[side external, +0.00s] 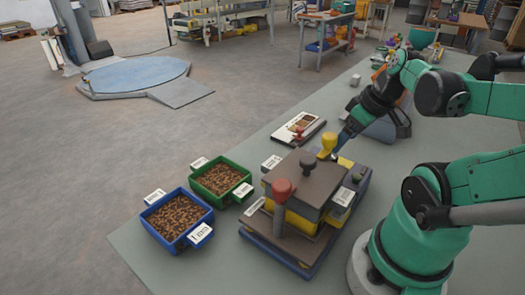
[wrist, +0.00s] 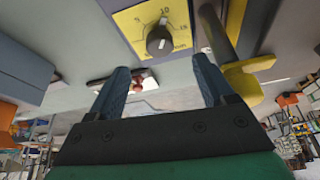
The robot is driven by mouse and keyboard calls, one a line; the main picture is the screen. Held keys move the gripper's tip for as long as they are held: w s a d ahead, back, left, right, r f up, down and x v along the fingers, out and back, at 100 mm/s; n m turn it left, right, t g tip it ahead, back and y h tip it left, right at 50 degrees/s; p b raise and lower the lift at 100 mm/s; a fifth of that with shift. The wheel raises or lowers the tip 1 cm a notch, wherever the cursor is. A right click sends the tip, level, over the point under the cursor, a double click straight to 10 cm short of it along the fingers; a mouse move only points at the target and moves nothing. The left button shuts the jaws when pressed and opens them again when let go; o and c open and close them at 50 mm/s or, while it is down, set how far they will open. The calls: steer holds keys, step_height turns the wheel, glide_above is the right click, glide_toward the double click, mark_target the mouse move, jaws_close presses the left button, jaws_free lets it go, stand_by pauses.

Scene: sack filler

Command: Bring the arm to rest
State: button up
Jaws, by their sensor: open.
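My gripper (side external: 346,136) is at the end of my green and black arm, over the far side of the bench filler machine (side external: 308,168). In the wrist view my gripper (wrist: 161,64) shows two blue fingers spread apart with nothing held between them. A yellow panel with a black dial (wrist: 158,38) lies beyond the fingertips. A yellow-ended handle (wrist: 245,78) is close beside the right finger; I cannot tell whether they touch. In the side view the machine has a red-knobbed post (side external: 281,190) and a yellow knob (side external: 328,143).
A blue bin (side external: 160,214) and a green bin (side external: 205,193), both holding brown pellets, stand left of the machine. A flat white-edged board (side external: 297,132) with a red-knobbed item lies behind. The grey bench (side external: 165,266) is clear at the front left.

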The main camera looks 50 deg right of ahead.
stand_by(0.3)
steer(key=shift+w+r+n+g+h, duration=0.15)
steer(key=shift+r+n+g+h, duration=0.2)
steer(key=shift+n+g, duration=0.25)
steer(key=w+r+n+h, duration=0.3)
steer(key=shift+w+a+g+h, duration=0.2)
steer(key=shift+a+g+h, duration=0.1)
steer(key=shift+g, duration=0.1)
steer(key=w+a+t+y, duration=0.1)
steer(key=a, duration=0.3)
steer(key=w+a+m+t+y, duration=0.1)
steer(key=w+a+t+y, duration=0.1)
steer(key=a, duration=0.2)
steer(key=w+a+f+m+t+y, duration=0.1)
steer(key=w+a, duration=0.1)
steer(key=a, duration=0.2)
steer(key=shift+w+a+f+t+y, duration=0.1)
steer(key=shift+w+a+t+y, duration=0.15)
steer(key=shift+a+t, duration=0.1)
steer(key=shift+a+m, duration=0.4)
steer(key=shift+a, duration=0.05)
steer(key=shift+c, duration=0.2)
